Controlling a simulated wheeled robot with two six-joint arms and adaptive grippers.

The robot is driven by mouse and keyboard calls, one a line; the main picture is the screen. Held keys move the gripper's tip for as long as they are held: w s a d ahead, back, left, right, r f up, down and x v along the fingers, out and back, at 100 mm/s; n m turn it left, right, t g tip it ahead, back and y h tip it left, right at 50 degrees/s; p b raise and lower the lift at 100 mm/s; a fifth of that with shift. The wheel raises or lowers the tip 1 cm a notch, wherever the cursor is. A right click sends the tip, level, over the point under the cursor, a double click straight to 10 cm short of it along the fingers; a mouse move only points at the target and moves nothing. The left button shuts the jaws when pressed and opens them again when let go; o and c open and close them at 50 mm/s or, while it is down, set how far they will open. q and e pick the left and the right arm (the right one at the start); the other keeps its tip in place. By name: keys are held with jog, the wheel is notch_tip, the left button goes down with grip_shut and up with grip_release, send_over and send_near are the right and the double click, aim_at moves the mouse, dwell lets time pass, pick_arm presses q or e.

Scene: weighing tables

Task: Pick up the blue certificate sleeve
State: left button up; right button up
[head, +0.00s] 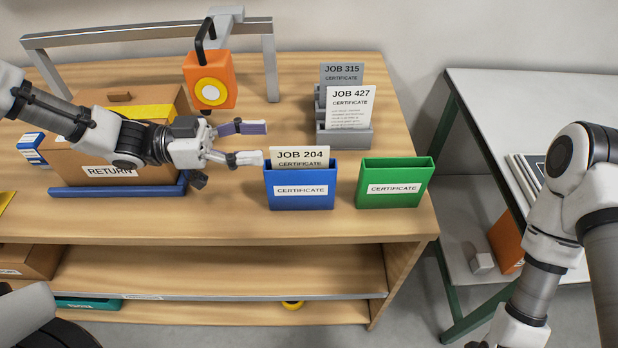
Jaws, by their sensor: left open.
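The blue certificate sleeve (300,201) stands upright near the front edge of the wooden table. A cream JOB 204 certificate (300,155) sticks out of its top. My left gripper (262,142) is open, with its two fingers spread and pointing right. It is up and to the left of the sleeve in the head view. The nearer fingertip appears beside the sleeve's upper left corner; I cannot tell whether it touches. Nothing is between the fingers. My right arm comes down the right side, and its gripper is out of the picture.
A green certificate sleeve (392,188) stands just right of the blue one. A grey rack (345,138) with JOB 315 and JOB 427 certificates is behind. An orange hanging scale (209,80) hangs behind my left gripper. A RETURN box (130,182) sits on the left.

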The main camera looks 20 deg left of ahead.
pick_arm(q)
jog(key=b, duration=0.6)
send_near(301, 167)
jog(key=shift+x, duration=1.05)
jog(key=b+x, duration=0.1)
jog(key=x, duration=0.7)
jog(key=shift+w+f, duration=0.15)
jog(key=shift+a, duration=0.15)
jog(key=c, duration=0.5)
grip_shut()
